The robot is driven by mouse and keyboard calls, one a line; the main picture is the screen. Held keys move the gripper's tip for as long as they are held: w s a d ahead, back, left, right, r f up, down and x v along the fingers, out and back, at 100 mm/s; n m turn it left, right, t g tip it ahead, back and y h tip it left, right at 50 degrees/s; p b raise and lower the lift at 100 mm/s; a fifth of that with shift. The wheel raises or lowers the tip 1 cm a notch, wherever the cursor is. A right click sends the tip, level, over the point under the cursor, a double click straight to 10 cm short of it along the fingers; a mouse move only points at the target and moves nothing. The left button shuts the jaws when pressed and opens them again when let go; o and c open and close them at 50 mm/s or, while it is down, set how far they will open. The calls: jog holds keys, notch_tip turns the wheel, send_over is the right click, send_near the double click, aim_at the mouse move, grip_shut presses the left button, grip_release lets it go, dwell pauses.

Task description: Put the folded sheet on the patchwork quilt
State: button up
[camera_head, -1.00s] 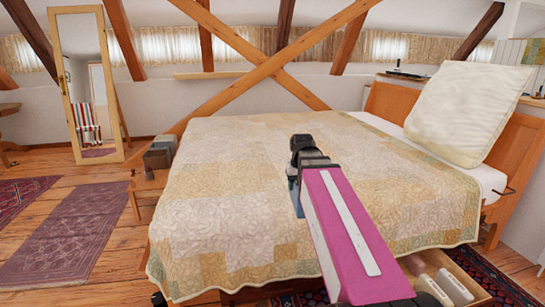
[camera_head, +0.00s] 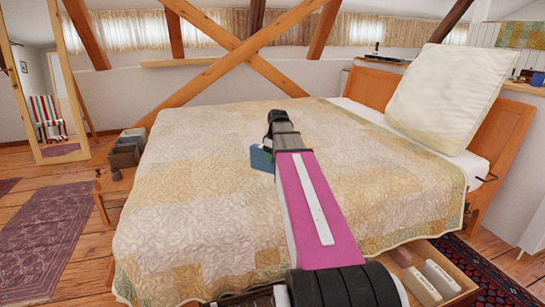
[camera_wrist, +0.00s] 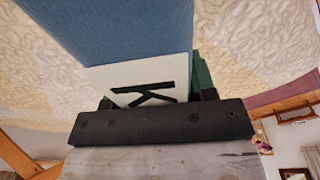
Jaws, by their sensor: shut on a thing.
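The folded sheet, a blue thing (camera_head: 262,158), shows at the left of my arm over the patchwork quilt (camera_head: 195,215). My gripper (camera_wrist: 157,96) is shut on it; in the wrist view the blue sheet (camera_wrist: 120,28) fills the top middle. A white panel with a black K and a green strip show between the jaws and the blue. The pale yellow and cream quilt (camera_wrist: 260,40) lies behind the sheet in the wrist view. My arm hides part of the sheet in the head view. I cannot tell whether the sheet touches the quilt.
A large cream pillow (camera_head: 440,98) leans at the wooden headboard (camera_head: 500,130). Crossed timber braces (camera_head: 235,60) stand behind the bed. Dark boxes (camera_head: 125,150) sit at its left side. An open drawer (camera_head: 455,275) sticks out at lower right. Much of the quilt is bare.

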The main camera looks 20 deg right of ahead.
aim_at(273, 173)
jog(key=shift+w+d+f, duration=0.1)
jog(key=shift+d+f, duration=0.1)
jog(key=shift+f, duration=4.2)
jog(key=shift+f, duration=0.55)
jog(key=o, duration=1.4)
jog(key=shift+c, duration=0.2)
jog(key=r, duration=0.7)
jog(key=s+d+r, duration=0.1)
jog(key=r, duration=0.2)
jog(key=shift+s+d+r, duration=0.1)
jog(key=shift+r, duration=0.25)
